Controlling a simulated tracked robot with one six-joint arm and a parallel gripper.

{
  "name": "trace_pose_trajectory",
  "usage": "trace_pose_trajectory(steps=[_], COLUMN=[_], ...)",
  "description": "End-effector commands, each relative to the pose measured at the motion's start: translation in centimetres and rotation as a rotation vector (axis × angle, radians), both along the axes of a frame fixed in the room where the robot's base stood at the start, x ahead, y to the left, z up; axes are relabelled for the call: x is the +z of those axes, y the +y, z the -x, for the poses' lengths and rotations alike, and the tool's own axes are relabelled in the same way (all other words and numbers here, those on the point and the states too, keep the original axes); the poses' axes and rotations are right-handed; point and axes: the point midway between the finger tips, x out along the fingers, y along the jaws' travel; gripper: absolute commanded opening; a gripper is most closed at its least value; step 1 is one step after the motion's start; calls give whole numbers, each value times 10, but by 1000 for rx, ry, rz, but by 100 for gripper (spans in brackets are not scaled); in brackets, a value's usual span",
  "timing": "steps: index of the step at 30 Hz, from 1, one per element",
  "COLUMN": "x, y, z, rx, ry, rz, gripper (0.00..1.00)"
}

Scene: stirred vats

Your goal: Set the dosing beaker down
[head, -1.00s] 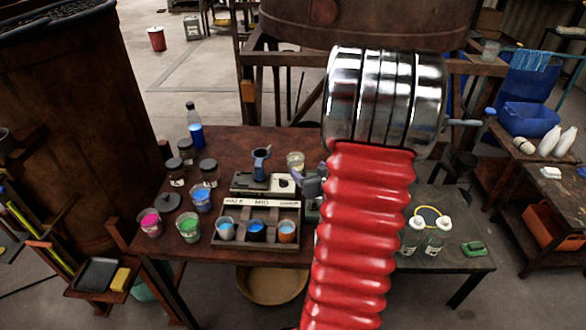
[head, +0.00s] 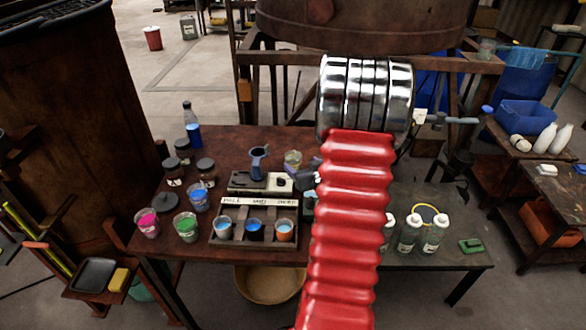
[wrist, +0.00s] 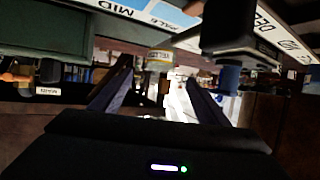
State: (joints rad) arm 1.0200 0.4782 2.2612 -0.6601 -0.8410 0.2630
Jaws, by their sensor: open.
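A clear beaker with a pale yellowish band (head: 293,160) stands upright on the brown table, behind the white-topped scale (head: 250,182); I cannot tell for sure that it is the dosing beaker. My gripper (head: 308,178) is just right of the scale, partly hidden by my arm. In the wrist view my gripper (wrist: 162,92) has its two dark fingers apart, with nothing clasped between them. A yellow-labelled vessel (wrist: 159,56) shows beyond the fingertips, apart from them. The rack (head: 255,203) holds three beakers of blue, dark blue and orange liquid.
Beakers of pink (head: 147,222), green (head: 186,226) and blue (head: 199,197) liquid stand at the left of the table. Dark-lidded jars and a blue bottle (head: 193,127) stand behind. White bottles (head: 434,235) stand on the lower right table. A large vat (head: 370,25) rises behind.

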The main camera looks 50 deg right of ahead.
Motion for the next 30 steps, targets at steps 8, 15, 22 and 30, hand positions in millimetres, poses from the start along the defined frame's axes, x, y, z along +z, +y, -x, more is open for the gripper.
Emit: trace_pose_trajectory(steps=[8,15,22,30], x=[-11,-11,-14,-27], y=[-12,-13,-16,-29], z=[-22,-23,-29,-56], rx=[0,0,0,0], ry=[0,0,-1,0], rz=[0,0,0,0], gripper=[69,69,69,69])
